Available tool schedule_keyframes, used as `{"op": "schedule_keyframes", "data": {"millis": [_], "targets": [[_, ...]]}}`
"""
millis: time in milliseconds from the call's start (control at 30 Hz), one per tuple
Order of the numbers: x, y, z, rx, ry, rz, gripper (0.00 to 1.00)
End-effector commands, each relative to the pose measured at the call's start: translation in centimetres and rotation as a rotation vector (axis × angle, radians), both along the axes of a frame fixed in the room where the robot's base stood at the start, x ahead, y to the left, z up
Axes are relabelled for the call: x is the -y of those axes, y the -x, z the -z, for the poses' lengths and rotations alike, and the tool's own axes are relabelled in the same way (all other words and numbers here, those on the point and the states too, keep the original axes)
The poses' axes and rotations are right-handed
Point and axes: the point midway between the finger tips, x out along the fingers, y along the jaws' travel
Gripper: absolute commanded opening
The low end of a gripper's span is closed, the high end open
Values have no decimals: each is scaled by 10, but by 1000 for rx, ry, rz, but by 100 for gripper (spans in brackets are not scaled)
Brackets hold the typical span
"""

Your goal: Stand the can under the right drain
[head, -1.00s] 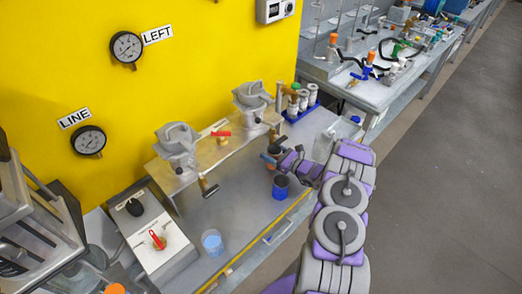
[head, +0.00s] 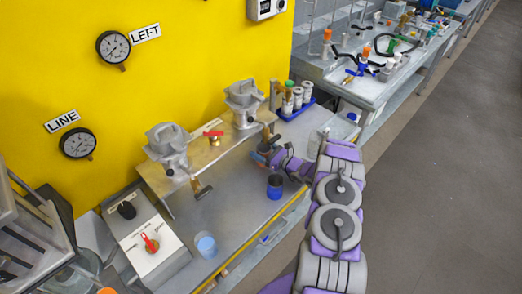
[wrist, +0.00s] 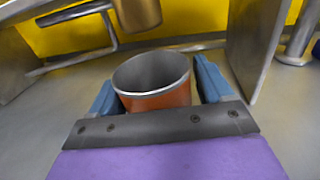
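The can (wrist: 155,85) is orange-brown with a bare metal rim, upright and open at the top in the wrist view. My gripper (wrist: 158,92) has its blue fingers on both sides of the can, close against its walls; it appears shut on it. A brass drain outlet (wrist: 137,12) hangs just beyond and above the can's mouth; whether it is directly overhead I cannot tell. In the head view my gripper (head: 263,154) is below the right agitator (head: 244,103) and its drain, and largely hides the can. The can's base is hidden.
A dark-and-blue cup (head: 275,188) stands just in front of my gripper. A clear cup with blue liquid (head: 206,245) stands nearer the bench's front left. The left agitator (head: 168,148) and a metal stand (wrist: 258,40) are close by. Bench between the cups is clear.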

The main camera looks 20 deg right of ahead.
Motion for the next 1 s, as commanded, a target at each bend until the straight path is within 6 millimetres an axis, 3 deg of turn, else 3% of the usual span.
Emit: {"op": "schedule_keyframes", "data": {"millis": [133,500,1000], "targets": [[0,0,0,0,0,1,94],[1,3,-5,1,3,3,94],[48,84,-5,0,1,3,94]]}}
